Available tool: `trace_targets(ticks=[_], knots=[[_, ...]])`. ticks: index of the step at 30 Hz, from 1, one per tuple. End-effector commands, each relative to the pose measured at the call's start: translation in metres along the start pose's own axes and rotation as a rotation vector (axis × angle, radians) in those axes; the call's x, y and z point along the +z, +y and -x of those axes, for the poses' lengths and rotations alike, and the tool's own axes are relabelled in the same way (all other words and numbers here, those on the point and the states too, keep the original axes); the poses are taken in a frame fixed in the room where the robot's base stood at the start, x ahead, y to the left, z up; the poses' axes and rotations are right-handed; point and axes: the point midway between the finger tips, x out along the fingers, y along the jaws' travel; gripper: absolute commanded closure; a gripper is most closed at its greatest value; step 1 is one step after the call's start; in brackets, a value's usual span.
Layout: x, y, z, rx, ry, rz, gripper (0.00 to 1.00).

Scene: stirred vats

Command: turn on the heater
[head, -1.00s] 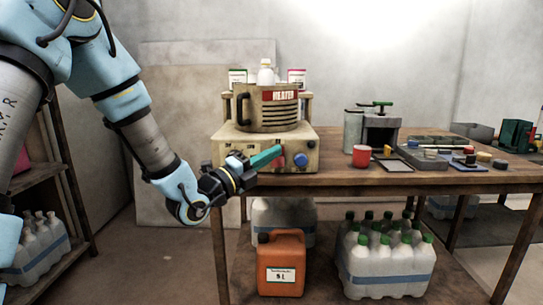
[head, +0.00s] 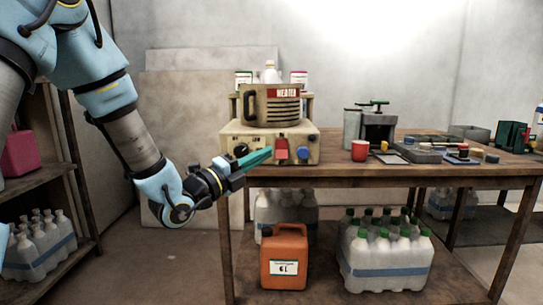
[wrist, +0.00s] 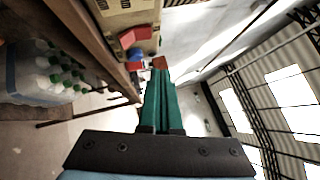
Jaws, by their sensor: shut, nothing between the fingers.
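The heater (head: 239,134) is a beige box on the left end of the wooden table. A beige vat (head: 270,112) with a handle and a red "HEATER" label stands on it. The heater's front carries a red switch (head: 281,149), a blue knob (head: 303,152) and a dark knob (head: 241,150). My gripper (head: 268,153), with teal fingers, is shut and empty in front of this face, its tips just left of the red switch. I cannot tell whether they touch it. In the wrist view, the shut fingers (wrist: 163,75) point ahead and the red switch (wrist: 127,39) shows beyond, to their left.
The wooden table (head: 400,172) holds a red cup (head: 360,150) and a dark press (head: 378,124) right of the heater. Below are an orange canister (head: 284,262) and bottle packs (head: 385,262). A shelf (head: 50,180) stands at left. The floor before the table is clear.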

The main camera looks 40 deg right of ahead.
Motion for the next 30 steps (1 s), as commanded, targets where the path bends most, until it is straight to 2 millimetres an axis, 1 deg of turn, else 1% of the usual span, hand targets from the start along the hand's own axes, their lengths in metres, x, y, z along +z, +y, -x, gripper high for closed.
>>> trace_targets(ticks=[1,6,9,12,16,30], knots=[[0.0,-0.001,0.008,0.0,-0.001,-0.001,1.0],[0.001,-0.006,0.035,0.0,-0.002,-0.001,1.0],[0.001,-0.009,0.045,0.0,0.0,-0.001,1.0],[0.001,-0.01,0.051,-0.001,-0.001,-0.001,1.0],[0.001,-0.011,0.054,-0.001,0.0,0.0,1.0],[0.001,-0.011,0.054,0.001,-0.001,0.001,1.0]])
